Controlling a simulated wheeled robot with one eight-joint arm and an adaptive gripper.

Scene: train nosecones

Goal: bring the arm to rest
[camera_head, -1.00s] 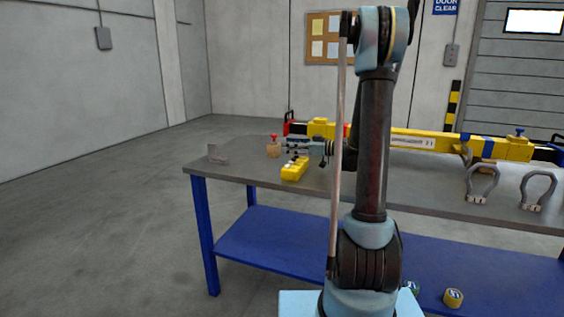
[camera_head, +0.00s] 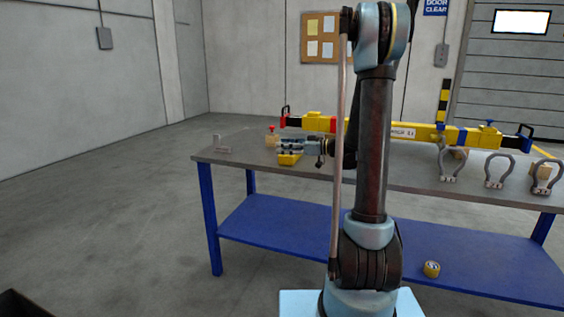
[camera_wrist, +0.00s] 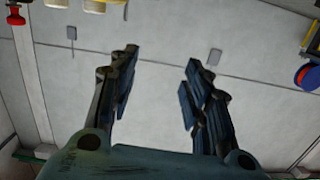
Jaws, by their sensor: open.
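My gripper (camera_head: 284,145) is open and empty, held out to the left over the left part of the workbench (camera_head: 235,157). In the head view it overlaps the top of a yellow block (camera_head: 290,160); whether they touch cannot be told. In the wrist view its two fingers (camera_wrist: 160,65) are spread with nothing between them, against the grey wall. My arm stands upright in the middle of the head view and hides part of the bench.
A long yellow beam (camera_head: 408,131) lies along the bench's back. Grey shackles (camera_head: 495,172) stand at the right. A yellow tape roll (camera_head: 432,269) lies on the blue lower shelf (camera_head: 285,235).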

